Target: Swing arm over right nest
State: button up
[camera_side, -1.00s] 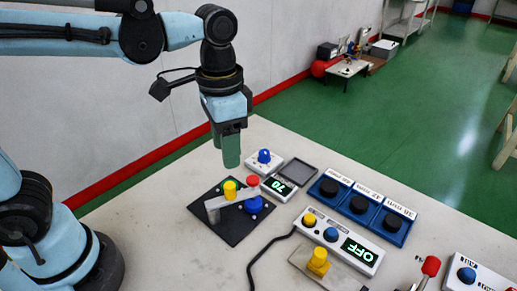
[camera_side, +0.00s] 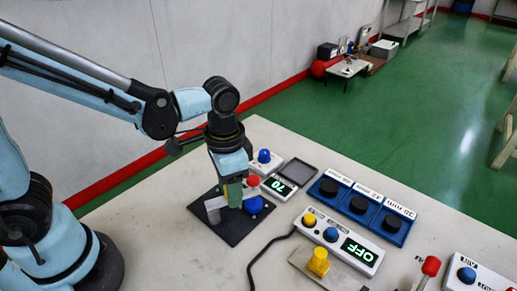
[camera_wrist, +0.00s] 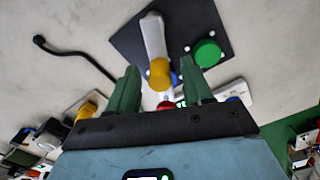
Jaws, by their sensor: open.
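The grey swing arm (camera_wrist: 153,35) is pivoted on a black plate (camera_side: 233,233); its post (camera_side: 214,209) shows in the side view. A yellow knob (camera_wrist: 160,73) stands at its free end. My gripper (camera_wrist: 160,68) is open, with a green finger on each side of the knob, which is hidden behind my gripper (camera_side: 233,195) in the side view. A blue dome (camera_side: 253,205) is on the plate beside my fingers. A round green piece (camera_wrist: 207,53) lies on the plate to the right in the wrist view. I cannot tell whether the fingers touch the knob.
A display reading 70 (camera_side: 279,186) with a red knob (camera_side: 253,181) stands close behind the plate. A black cable (camera_side: 268,249) crosses the bench.

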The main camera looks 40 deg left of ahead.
jog(key=shift+c, duration=0.4)
grip_shut()
jog(key=shift+a+n, duration=0.1)
jog(key=shift+n, duration=0.2)
jog(key=n, duration=0.1)
jog(key=a+n, duration=0.1)
jog(key=n, duration=0.2)
jog(key=shift+w+a, duration=0.2)
jog(key=shift+a, duration=0.1)
jog(key=shift+s+a+n, duration=0.1)
jog(key=shift+a+n, duration=0.15)
jog(key=shift+n, duration=0.65)
jog(key=shift+s+a+n, duration=0.1)
jog(key=shift+a+n, duration=0.2)
jog(key=shift+n, duration=0.6)
jog(key=shift+a+n, duration=0.25)
jog(key=shift+n, duration=0.65)
jog(key=shift+o, duration=0.4)
grip_release()
